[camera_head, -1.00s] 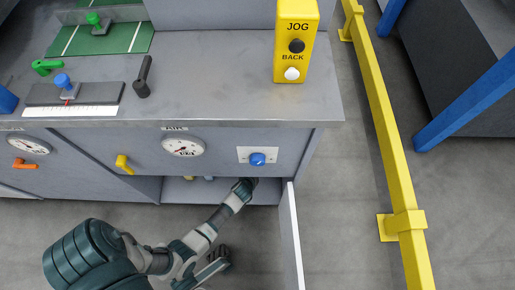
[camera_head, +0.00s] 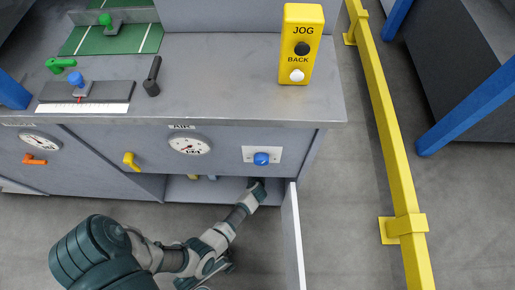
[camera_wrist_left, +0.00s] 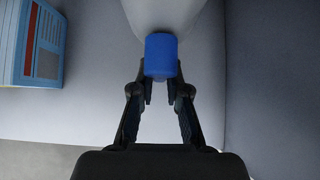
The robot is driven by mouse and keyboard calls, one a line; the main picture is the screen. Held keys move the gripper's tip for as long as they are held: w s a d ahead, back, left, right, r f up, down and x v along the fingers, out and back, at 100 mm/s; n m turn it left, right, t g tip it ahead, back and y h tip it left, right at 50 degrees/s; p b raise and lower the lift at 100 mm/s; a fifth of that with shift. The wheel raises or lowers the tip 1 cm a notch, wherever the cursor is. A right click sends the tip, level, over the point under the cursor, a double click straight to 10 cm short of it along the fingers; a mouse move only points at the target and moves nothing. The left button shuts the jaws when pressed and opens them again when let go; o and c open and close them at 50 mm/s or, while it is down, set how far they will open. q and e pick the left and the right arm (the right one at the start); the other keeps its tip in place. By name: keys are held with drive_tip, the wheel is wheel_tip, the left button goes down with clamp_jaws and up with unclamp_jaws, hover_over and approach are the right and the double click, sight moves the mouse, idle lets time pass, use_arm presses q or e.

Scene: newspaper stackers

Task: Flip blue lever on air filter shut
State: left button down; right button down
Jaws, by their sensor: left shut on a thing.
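My left arm reaches into the open cabinet under the counter, and my left gripper (camera_head: 257,184) is mostly hidden under its top edge in the head view. In the left wrist view, the left gripper (camera_wrist_left: 161,80) has its fingertips shut on the sides of a blue cylindrical piece, the blue lever (camera_wrist_left: 161,52). The lever is at the lower end of a pale rounded body, the air filter (camera_wrist_left: 163,14). The rest of the filter is out of frame. My right gripper is not in view.
The cabinet's open door (camera_head: 292,235) stands just right of my arm. An AIR gauge (camera_head: 190,145) and a blue knob (camera_head: 261,158) are on the panel above. A blue box (camera_wrist_left: 32,42) sits left inside. A yellow rail (camera_head: 385,130) runs along the right.

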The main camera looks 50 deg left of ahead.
use_arm(q)
drive_tip(key=shift+w+a, duration=0.1)
drive_tip(key=c, duration=1.2)
unclamp_jaws()
drive_tip(key=shift+o, duration=0.2)
drive_tip(key=v, duration=0.7)
drive_tip(key=shift+r, duration=0.1)
